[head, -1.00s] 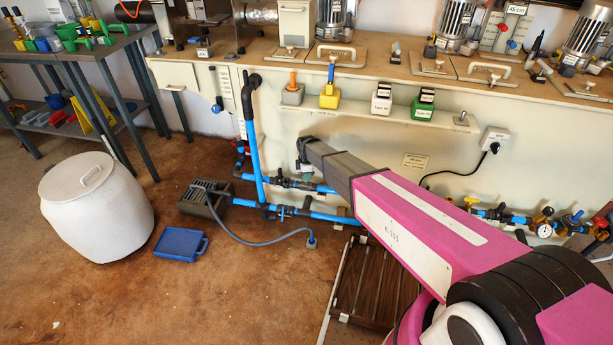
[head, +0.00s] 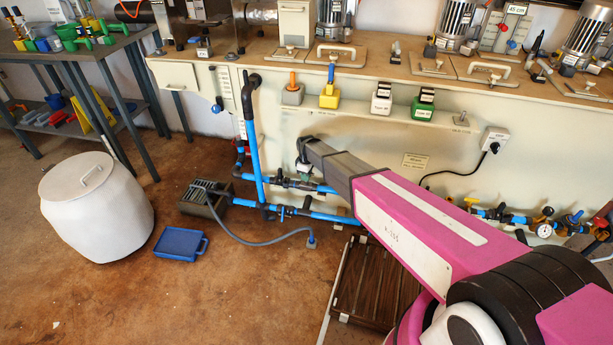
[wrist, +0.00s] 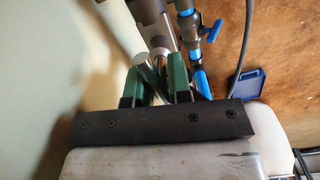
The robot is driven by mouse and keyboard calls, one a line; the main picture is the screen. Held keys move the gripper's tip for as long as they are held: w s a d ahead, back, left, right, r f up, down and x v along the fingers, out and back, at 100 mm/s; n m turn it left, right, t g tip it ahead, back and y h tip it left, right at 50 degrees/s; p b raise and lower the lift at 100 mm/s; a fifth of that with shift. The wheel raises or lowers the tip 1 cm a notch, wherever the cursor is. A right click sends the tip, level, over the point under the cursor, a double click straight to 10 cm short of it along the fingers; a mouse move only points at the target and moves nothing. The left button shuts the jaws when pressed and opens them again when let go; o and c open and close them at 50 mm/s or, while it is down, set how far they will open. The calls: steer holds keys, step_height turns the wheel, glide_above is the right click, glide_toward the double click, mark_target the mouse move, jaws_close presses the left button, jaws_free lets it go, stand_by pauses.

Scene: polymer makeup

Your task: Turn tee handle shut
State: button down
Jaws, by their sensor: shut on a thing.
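My gripper (wrist: 157,72) shows in the wrist view as two green fingers, shut on a grey bar (wrist: 148,66) that I take for the tee handle. The bar's pale round end shows between the fingertips. Its stem and the valve body under it are mostly hidden, so I cannot tell how far it is turned. In the head view my gripper (head: 303,150) is at the far end of my pink and grey arm, close to the cream bench front. The tee handle is hidden there.
Blue and black pipes with valves (head: 283,212) run low along the cream panel (head: 400,140). A pump (head: 204,197) with a grey hose, a blue tray (head: 181,244) and a white barrel (head: 97,207) stand on the open brown floor at left.

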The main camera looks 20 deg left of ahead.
steer(key=c, duration=1.1)
jaws_free()
steer(key=shift+o, duration=0.2)
step_height(320, 180, up, 8)
steer(key=shift+f, duration=0.25)
